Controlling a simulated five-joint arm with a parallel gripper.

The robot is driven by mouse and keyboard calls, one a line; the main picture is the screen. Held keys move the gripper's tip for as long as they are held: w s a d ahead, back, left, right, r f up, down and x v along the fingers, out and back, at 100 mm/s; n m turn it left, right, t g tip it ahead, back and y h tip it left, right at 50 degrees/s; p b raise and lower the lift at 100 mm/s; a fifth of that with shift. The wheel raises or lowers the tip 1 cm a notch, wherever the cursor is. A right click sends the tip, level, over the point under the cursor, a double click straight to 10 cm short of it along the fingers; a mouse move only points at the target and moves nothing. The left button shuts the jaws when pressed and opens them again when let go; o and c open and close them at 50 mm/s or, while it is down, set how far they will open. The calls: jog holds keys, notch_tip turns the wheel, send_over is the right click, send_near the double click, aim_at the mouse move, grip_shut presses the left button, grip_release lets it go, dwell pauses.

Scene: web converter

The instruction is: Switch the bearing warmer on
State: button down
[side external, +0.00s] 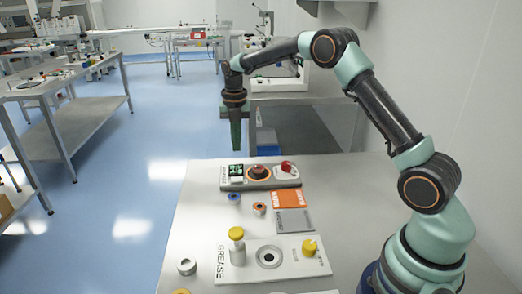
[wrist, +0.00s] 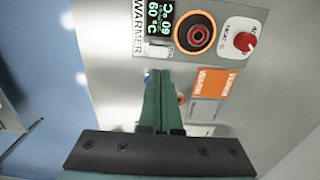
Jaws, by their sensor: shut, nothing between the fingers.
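The bearing warmer (side external: 262,184) is a grey panel at the far end of the bench. It has a lit display (side external: 236,172), an orange ring with a dark round part in it (side external: 259,171), and a red knob (side external: 287,166). In the wrist view the warmer (wrist: 215,52) is at the top, with its WARMER label, a display (wrist: 159,20) showing 60 °C in green, and the red knob (wrist: 244,42). My gripper (side external: 236,146) points down, shut and empty, above the warmer's display end. Its green fingers (wrist: 158,76) are together in the wrist view.
Orange and grey cards (side external: 289,199) and small blue and orange-brown rings (side external: 234,197) lie in front of the warmer. A white GREASE panel (side external: 275,258) with a yellow-capped bottle (side external: 237,246) and yellow knob (side external: 310,247) is nearer. The space around my gripper is clear.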

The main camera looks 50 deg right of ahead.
aim_at(233, 179)
jog(key=shift+r, duration=2)
jog(key=shift+w+a+r, duration=0.1)
jog(key=shift+w+a, duration=0.3)
jog(key=shift+a, duration=0.2)
notch_tip(233, 179, down, 14)
jog(key=shift+f, duration=0.1)
